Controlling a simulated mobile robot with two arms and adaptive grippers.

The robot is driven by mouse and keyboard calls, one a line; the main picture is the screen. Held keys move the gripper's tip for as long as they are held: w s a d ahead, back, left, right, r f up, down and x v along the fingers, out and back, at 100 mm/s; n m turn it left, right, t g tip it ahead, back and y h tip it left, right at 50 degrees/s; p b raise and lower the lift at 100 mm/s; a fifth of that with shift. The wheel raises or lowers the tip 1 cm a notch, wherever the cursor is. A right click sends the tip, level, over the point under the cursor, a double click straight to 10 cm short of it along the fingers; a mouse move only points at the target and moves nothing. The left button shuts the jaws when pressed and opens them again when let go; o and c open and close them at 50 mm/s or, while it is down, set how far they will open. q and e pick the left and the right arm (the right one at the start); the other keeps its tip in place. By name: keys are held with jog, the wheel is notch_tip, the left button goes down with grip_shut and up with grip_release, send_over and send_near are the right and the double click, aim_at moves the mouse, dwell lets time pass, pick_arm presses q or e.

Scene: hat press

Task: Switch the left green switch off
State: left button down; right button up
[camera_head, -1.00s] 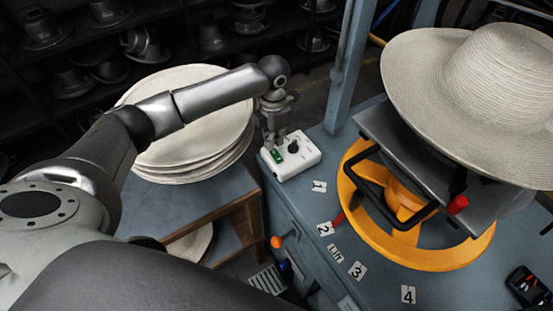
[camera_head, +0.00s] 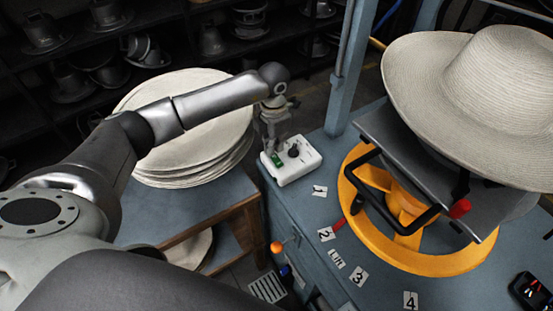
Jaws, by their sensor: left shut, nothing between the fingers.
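A white switch box (camera_head: 293,167) stands at the left back corner of the blue bench. On its left side is the green switch (camera_head: 278,160), and a black knob (camera_head: 294,151) is to the right of it. My left gripper (camera_head: 275,148) points down at the box's left edge, with its fingertips at or just above the green switch. Its fingers are shut with nothing between them. I cannot tell whether the fingertips touch the switch, or which way the switch is set. My right gripper is not in view.
A yellow ring base with a grey press (camera_head: 440,265) and a straw hat (camera_head: 440,80) stands on the right. A blue post (camera_head: 350,70) rises behind the box. A stack of pale hat blanks (camera_head: 195,175) sits left, under my left arm. Number labels (camera_head: 319,190) lie in front.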

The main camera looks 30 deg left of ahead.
pick_arm(q)
jog(key=shift+f+b, duration=1)
jog(key=shift+f, duration=0.2)
dwell(0.9)
jog(key=shift+r, duration=0.15)
jog(key=shift+r+p, duration=2.1)
jog(key=shift+r, duration=1.3)
